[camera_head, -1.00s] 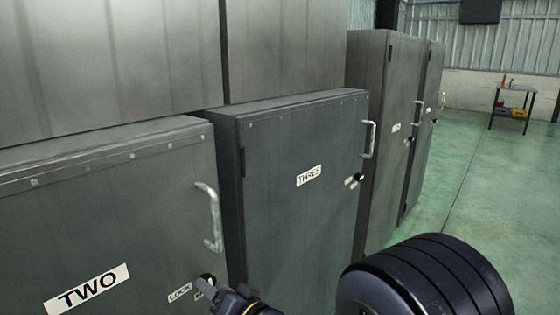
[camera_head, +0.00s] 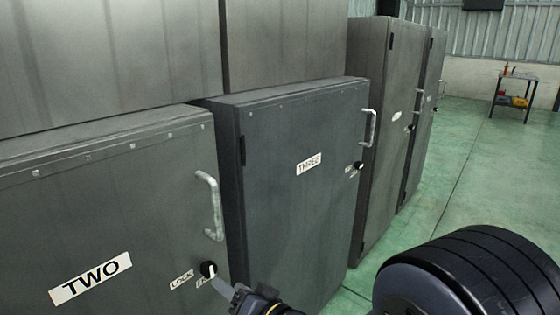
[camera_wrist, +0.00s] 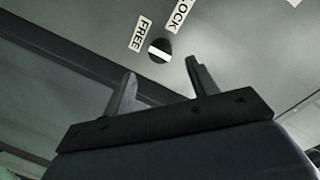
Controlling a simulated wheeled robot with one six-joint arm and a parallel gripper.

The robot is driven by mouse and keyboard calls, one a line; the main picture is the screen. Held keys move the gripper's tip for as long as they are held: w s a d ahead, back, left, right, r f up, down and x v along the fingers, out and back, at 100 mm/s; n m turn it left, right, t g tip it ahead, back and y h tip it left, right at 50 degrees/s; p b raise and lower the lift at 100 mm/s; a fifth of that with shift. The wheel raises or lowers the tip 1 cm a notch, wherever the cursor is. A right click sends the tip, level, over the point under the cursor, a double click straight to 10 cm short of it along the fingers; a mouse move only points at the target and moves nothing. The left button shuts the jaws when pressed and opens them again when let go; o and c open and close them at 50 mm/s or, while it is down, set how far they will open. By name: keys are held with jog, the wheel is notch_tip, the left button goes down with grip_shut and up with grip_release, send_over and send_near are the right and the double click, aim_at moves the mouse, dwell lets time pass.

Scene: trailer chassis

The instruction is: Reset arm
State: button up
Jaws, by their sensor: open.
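My gripper (camera_head: 232,290) is at the bottom of the head view, just below and right of the knob on cabinet TWO (camera_head: 120,215). In the wrist view my gripper (camera_wrist: 160,85) shows two fingers spread apart with nothing between them. The black round knob (camera_wrist: 160,49) with a white bar lies beyond the fingertips, between the FREE and LOCK labels. The knob also shows in the head view (camera_head: 209,269), beside the LOCK label; the FREE label there is partly hidden. The gripper appears apart from the knob.
Cabinet THREE (camera_head: 290,205) stands to the right with its own handle (camera_head: 370,127) and knob. Cabinet TWO's handle (camera_head: 211,205) juts out above its knob. Taller cabinets (camera_head: 385,130) stand beyond. Open green floor (camera_head: 480,170) lies at right, with a small tool table (camera_head: 513,90) far off.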

aim_at(211, 272)
jog(key=x, duration=0.5)
jog(key=shift+w+a+b, duration=0.15)
jog(key=shift+a+b, duration=0.1)
jog(key=shift+b, duration=0.05)
jog(key=shift+f+n+b, duration=0.15)
jog(key=shift+n+b, duration=0.15)
jog(key=shift+n, duration=0.3)
jog(key=n+b, duration=0.2)
jog(key=shift+n+t, duration=0.3)
jog(key=shift+n, duration=0.1)
jog(key=n+b, duration=0.2)
jog(key=n, duration=0.2)
jog(key=shift+n+t, duration=0.3)
jog(key=n+b, duration=0.1)
jog(key=n, duration=0.3)
jog(key=n+t, duration=0.1)
jog(key=n, duration=0.2)
jog(key=shift+n+p, duration=0.4)
jog(key=shift+v, duration=1.05)
